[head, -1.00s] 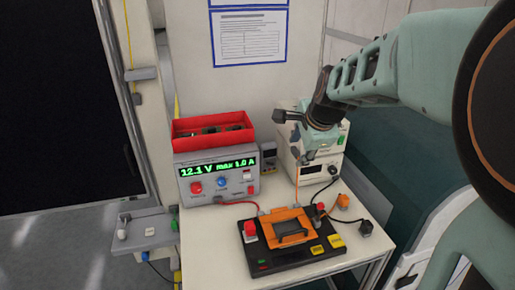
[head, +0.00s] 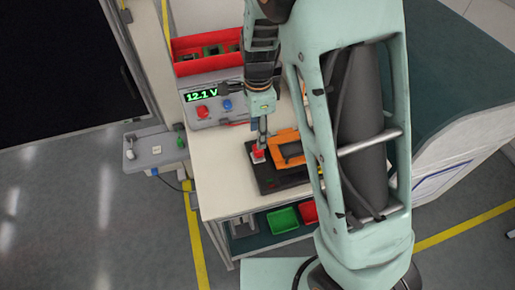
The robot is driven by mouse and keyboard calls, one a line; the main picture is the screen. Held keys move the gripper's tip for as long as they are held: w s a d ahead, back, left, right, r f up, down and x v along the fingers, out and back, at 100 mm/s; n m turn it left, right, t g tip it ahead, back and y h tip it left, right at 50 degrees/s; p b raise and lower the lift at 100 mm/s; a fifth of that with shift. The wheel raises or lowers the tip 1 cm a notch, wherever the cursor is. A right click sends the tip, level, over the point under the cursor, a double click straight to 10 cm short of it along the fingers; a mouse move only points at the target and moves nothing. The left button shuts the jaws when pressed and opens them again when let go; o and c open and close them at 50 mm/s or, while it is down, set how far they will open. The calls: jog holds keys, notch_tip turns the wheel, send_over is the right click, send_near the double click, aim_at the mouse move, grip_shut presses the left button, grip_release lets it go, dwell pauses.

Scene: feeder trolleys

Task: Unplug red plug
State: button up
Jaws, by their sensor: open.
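A red block with a pale base (head: 258,154) sits at the left end of the black board (head: 270,181) on the bench; I cannot tell for sure that it is the red plug. An orange device (head: 287,151) is on the board, its right side hidden by my arm. My gripper (head: 261,142) points down just above the red block, close to its top. Its jaws are open, with nothing seen in them; whether they touch the block cannot be told. The board's right end is hidden.
The power supply (head: 208,106) reading 12.1 V stands behind, with a red bin (head: 205,52) on it. A grey side shelf (head: 155,147) is at left. Green (head: 284,221) and red (head: 309,211) trays sit on the lower shelf. The bench top left of the board is clear.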

aim_at(258, 152)
jog(key=shift+f, duration=0.15)
notch_tip(258, 152, down, 9)
jog(key=b, duration=0.6)
jog(key=shift+b, duration=0.4)
jog(key=shift+r+p, duration=0.2)
jog(key=shift+p, duration=0.15)
dwell(0.5)
grip_shut()
dwell(0.4)
jog(key=shift+w+r, duration=0.1)
jog(key=shift+r, duration=0.05)
jog(key=shift+r+p, duration=2.5)
jog(key=shift+r, duration=0.35)
